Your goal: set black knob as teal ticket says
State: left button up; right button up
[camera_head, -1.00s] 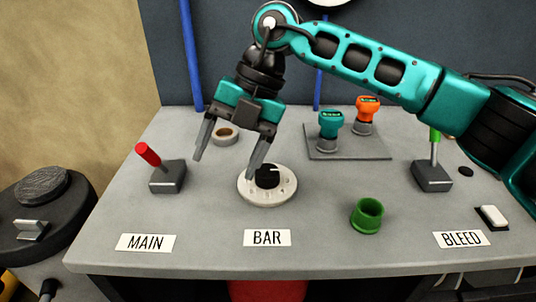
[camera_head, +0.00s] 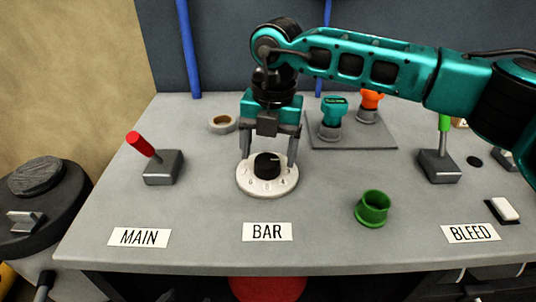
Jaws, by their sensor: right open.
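The black knob (camera_head: 267,164) sits on a round white dial (camera_head: 267,187) with printed numbers, behind the BAR label (camera_head: 267,232). A light pointer mark shows on the knob's right side. My right gripper (camera_head: 269,158) is open, upright above the dial, with one finger on each side of the knob. I cannot tell whether the fingers touch it. No teal ticket is clearly in view. A teal-topped stamp-like piece (camera_head: 332,113) stands behind and to the right. My left gripper is not in view.
A red-handled lever (camera_head: 143,145) stands left by the MAIN label (camera_head: 139,237). A green-handled lever (camera_head: 441,160) stands right by BLEED (camera_head: 470,233). A green cup (camera_head: 372,208), a tape ring (camera_head: 223,123) and an orange-topped piece (camera_head: 370,103) also stand on the table.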

jog(key=shift+a+f, duration=0.1)
jog(key=shift+f, duration=0.75)
jog(key=shift+c, duration=0.2)
jog(key=c, duration=1)
